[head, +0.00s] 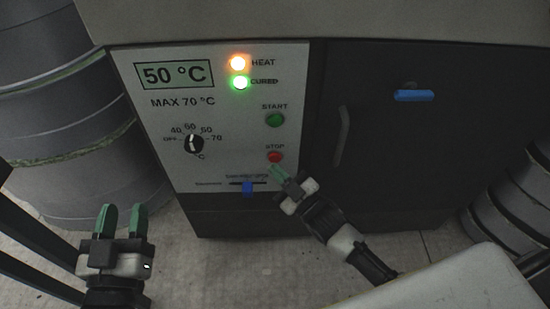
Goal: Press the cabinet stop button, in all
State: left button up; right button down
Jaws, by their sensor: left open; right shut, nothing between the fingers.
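The red stop button (275,157) is on the cabinet's light control panel (222,120), under the green start button (274,119). My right gripper (276,172) is shut and empty, its green fingertips just below the stop button in the picture; I cannot tell whether they touch it. My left gripper (121,222) is open and empty at the lower left, above the floor and away from the panel. The orange heat lamp (237,63) and green cured lamp (240,82) are lit. The display (174,74) reads 50 °C.
A dial (194,144) and a blue slider (248,188) are on the panel. The dark cabinet door (400,140) has a handle (342,136) and a blue tab (414,96). Grey drums (75,120) stand at the left. A pale surface (450,285) is at the lower right.

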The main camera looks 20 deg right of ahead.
jog(key=shift+w, duration=0.1)
dwell(0.4)
pick_arm(q)
jog(key=shift+f, duration=0.2)
pick_arm(e)
jog(key=shift+w+d, duration=0.1)
jog(key=shift+w, duration=0.2)
jog(key=shift+w+d, duration=0.1)
jog(key=shift+w, duration=0.3)
dwell(0.4)
pick_arm(q)
jog(key=shift+r, duration=0.1)
pick_arm(e)
jog(key=shift+s, duration=0.1)
pick_arm(q)
jog(key=shift+a+f+g+y+p, duration=0.15)
jog(key=shift+f+g+y+p, duration=0.1)
jog(key=shift+f+g, duration=0.45)
jog(key=shift+a+f+g+y+p, duration=0.15)
jog(key=shift+f+g+p, duration=0.1)
jog(key=shift+f+g, duration=0.45)
pick_arm(e)
jog(key=shift+s+a, duration=0.2)
jog(key=shift+s, duration=0.5)
pick_arm(q)
jog(key=shift+f, duration=0.1)
